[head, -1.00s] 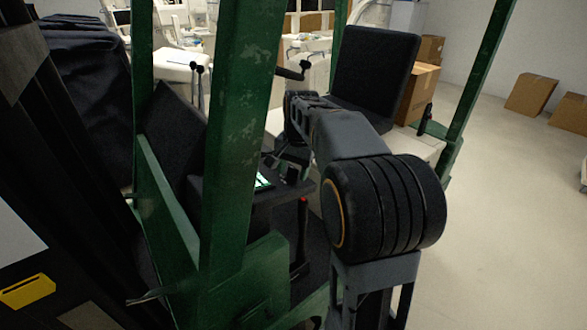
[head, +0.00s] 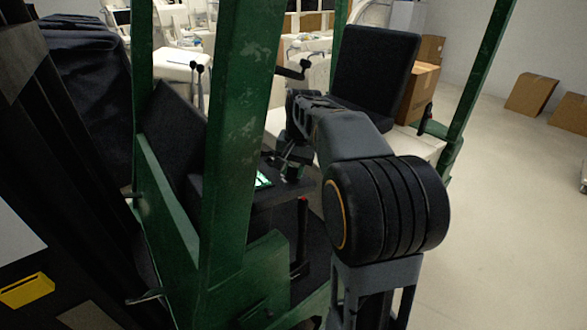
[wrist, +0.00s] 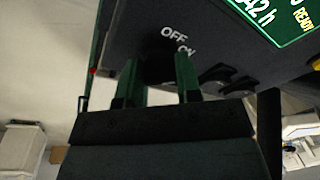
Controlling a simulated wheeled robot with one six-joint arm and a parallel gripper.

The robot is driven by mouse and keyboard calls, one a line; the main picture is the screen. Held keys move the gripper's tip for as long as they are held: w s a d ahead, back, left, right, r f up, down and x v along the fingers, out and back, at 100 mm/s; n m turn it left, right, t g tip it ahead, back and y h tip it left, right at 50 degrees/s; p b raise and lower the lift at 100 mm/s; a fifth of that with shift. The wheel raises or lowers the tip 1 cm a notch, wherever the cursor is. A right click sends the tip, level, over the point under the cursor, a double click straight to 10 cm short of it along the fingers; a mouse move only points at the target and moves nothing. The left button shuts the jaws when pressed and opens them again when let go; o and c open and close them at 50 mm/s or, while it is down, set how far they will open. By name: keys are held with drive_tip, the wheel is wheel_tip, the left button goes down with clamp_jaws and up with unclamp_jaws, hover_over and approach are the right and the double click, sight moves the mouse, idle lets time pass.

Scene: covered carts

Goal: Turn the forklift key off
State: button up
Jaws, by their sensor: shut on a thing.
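In the wrist view, the dark forklift key (wrist: 158,68) sits on a black panel (wrist: 135,22) below the white OFF and ON lettering. My gripper (wrist: 158,84) has its two green-edged fingers on either side of the key and is shut on it. The key is mostly in shadow, so its exact angle cannot be told. In the head view, my gripper (head: 292,172) is low over the forklift's dashboard, beside a small lit green display (head: 263,180). The key itself is hidden there.
The green display (wrist: 275,15) reads READY in the wrist view. A green post (head: 240,120) stands left of my arm, close to the dashboard. A black seat (head: 375,75) is behind, with a red-topped lever (head: 302,225) below the dashboard. Open floor lies right.

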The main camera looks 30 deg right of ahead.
drive_tip(key=n+y, duration=0.1)
drive_tip(key=n, duration=0.4)
drive_tip(key=shift+b, duration=0.4)
drive_tip(key=shift+n+y+b, duration=0.3)
drive_tip(key=shift+n+y, duration=0.1)
drive_tip(key=shift+n, duration=1.9)
drive_tip(key=o, duration=0.9)
drive_tip(key=v, duration=1.4)
drive_tip(key=shift+s+f+p, duration=0.1)
drive_tip(key=shift+s+p, duration=0.2)
